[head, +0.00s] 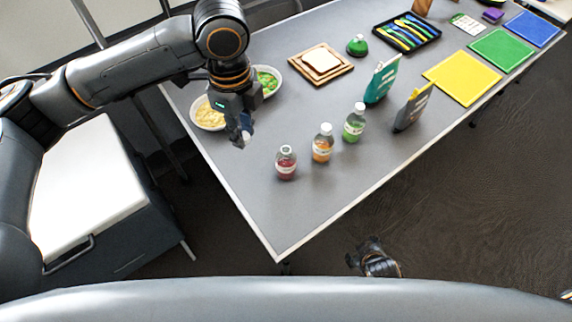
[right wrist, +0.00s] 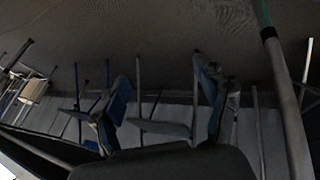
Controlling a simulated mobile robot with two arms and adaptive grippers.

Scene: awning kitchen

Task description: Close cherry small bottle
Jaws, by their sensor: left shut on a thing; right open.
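The cherry small bottle (head: 286,164), with dark red content and a pale label, stands upright near the table's left front edge. Its top looks pale and open, without the solid white cap of its neighbours, though it is small in view. My left gripper (head: 243,136) points down above the table, left of and apart from the bottle. It is shut on a small white cap (head: 246,138), partly hidden by the fingers. My right gripper (head: 368,252) is beyond the table's front edge; in the right wrist view its fingers (right wrist: 163,105) are apart with nothing between them.
An orange bottle (head: 322,143) and a green bottle (head: 353,123) stand right of the cherry one. Two bowls, one of yellow food (head: 207,116), sit behind my left gripper. Teal (head: 381,79) and grey (head: 411,108) bags stand further right. The table's front left corner is bare.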

